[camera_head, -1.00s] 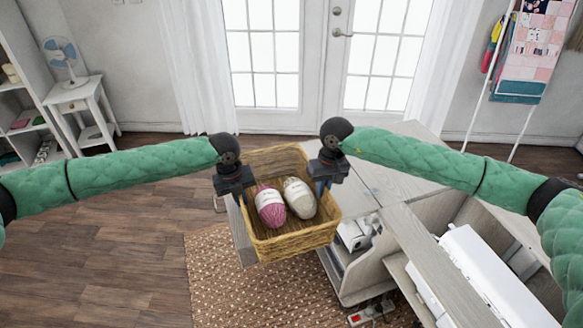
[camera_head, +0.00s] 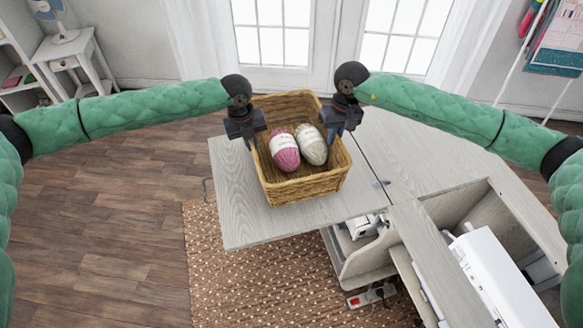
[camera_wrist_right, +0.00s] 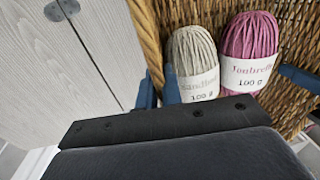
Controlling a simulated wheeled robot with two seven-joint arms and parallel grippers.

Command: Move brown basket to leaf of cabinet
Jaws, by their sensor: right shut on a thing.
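The brown wicker basket (camera_head: 310,188) is over the cabinet's light grey wooden leaf (camera_head: 236,215) in the head view. I cannot tell whether its bottom touches the leaf. A pink yarn ball (camera_head: 285,152) and a cream yarn ball (camera_head: 312,145) lie inside it. My right gripper (camera_head: 338,132) is shut on the basket's right rim; in the right wrist view its blue fingers (camera_wrist_right: 160,92) straddle the rim. My left gripper (camera_head: 250,140) is at the left rim and looks shut on it, with its fingertips partly hidden.
The cabinet top (camera_head: 415,150) extends to the right of the leaf. An open compartment there holds a white sewing machine (camera_head: 495,285). A patterned rug (camera_head: 240,275) and a red-and-white power strip (camera_head: 370,296) are on the floor below. Bare leaf shows left of and in front of the basket.

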